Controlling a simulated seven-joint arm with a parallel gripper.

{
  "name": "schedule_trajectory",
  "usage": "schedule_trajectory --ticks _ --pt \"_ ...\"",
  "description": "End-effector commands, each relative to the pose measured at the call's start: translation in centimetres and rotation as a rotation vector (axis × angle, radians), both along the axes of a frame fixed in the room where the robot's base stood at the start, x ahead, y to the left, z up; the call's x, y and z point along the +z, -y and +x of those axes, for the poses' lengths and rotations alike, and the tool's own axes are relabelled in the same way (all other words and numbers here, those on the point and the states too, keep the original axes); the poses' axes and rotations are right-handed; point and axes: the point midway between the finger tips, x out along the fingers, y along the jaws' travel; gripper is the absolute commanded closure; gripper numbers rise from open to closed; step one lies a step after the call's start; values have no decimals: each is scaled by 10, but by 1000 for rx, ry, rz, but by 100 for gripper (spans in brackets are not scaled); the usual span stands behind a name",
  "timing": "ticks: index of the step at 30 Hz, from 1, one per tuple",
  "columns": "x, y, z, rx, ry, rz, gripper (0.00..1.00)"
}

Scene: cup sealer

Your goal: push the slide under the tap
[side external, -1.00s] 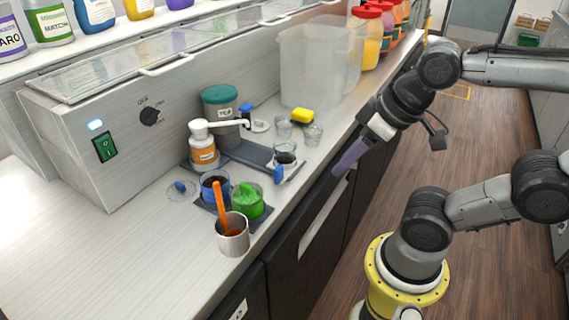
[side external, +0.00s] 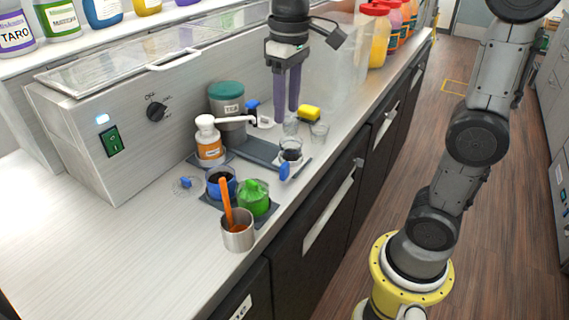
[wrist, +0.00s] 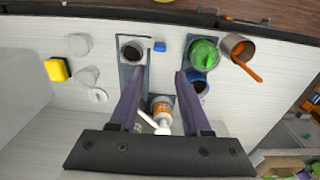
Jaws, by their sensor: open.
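The slide appears to be the dark grey plate (side external: 258,150) on the counter, also in the wrist view (wrist: 127,75). A clear cup with dark contents (side external: 291,153) stands at its front end. A blue knob (side external: 284,172) is beside that cup. The tap (side external: 252,107), with a blue top, is on the grey tea dispenser (side external: 228,108) with a green lid, behind the cup. My gripper (side external: 287,112) is open and empty, pointing down above the counter, right of the dispenser. In the wrist view its fingers (wrist: 161,72) are apart; the tap is hidden there.
A white-capped orange pump bottle (side external: 209,142) stands left of the slide. In front are a blue cup (side external: 220,183), a green cup (side external: 253,198) and a metal cup (side external: 238,236) with an orange stirrer. A yellow sponge (side external: 309,112) and clear cups sit right. The front-left counter is free.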

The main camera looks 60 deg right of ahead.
Motion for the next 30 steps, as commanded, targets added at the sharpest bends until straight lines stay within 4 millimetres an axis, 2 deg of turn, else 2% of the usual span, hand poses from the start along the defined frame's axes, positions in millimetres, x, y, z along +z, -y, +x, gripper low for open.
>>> schedule_trajectory --ticks 8,24,30 --pt "-23 0 5 -1 -37 0 52" --pt "-122 0 4 0 -39 0 52" --pt "-143 0 5 0 -35 0 52"
